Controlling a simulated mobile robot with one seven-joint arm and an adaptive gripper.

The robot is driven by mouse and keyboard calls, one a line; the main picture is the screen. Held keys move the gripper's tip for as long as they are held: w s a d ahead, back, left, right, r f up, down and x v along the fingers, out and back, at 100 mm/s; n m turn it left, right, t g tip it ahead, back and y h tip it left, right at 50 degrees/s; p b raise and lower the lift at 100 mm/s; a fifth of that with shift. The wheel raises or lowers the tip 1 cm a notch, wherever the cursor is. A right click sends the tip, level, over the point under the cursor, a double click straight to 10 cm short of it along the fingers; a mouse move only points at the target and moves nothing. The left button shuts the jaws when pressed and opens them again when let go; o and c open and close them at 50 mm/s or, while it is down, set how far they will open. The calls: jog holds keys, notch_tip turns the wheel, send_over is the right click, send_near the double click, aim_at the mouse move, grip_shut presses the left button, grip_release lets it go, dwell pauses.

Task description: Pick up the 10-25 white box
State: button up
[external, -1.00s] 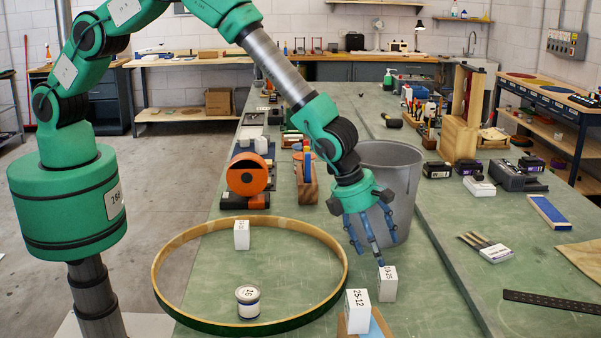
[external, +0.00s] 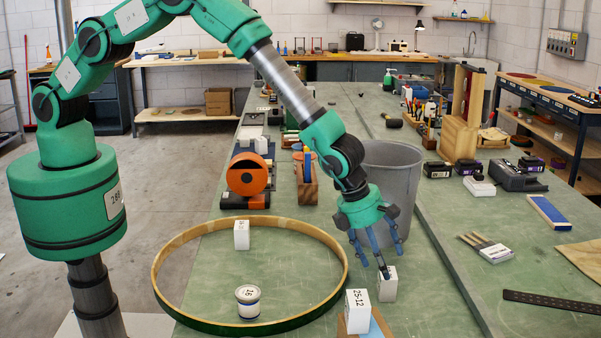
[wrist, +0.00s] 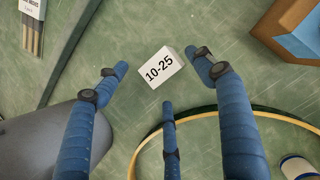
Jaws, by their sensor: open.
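The 10-25 white box (external: 388,284) stands upright on the green bench, right of the wooden hoop. In the wrist view its labelled top (wrist: 160,68) lies between and a little beyond my blue fingertips. My gripper (external: 381,262) is open and points down just above and behind the box, with one finger overlapping it in the external view. In the wrist view the open fingers (wrist: 163,85) spread around the box's near side, and nothing is held. I cannot tell whether any finger touches the box.
A 25-12 white box (external: 357,311) stands close by at the front left, on a wood and blue piece. The hoop (external: 346,277) lies left, holding another white box (external: 241,235) and a can marked 16 (external: 248,302). A grey bin (external: 405,190) stands behind my gripper.

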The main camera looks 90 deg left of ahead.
jog(key=shift+x, duration=1.85)
jog(key=c, duration=1.4)
jog(key=shift+o, duration=0.2)
jog(key=shift+r, duration=0.1)
jog(key=shift+r, duration=0.75)
notch_tip(320, 180, up, 2)
jog(key=shift+r, duration=0.1)
jog(key=s+a, duration=0.2)
jog(key=s, duration=0.5)
jog(key=s+a+r+b, duration=0.1)
jog(key=s+a, duration=0.2)
jog(key=s, duration=0.5)
jog(key=shift+s, duration=0.1)
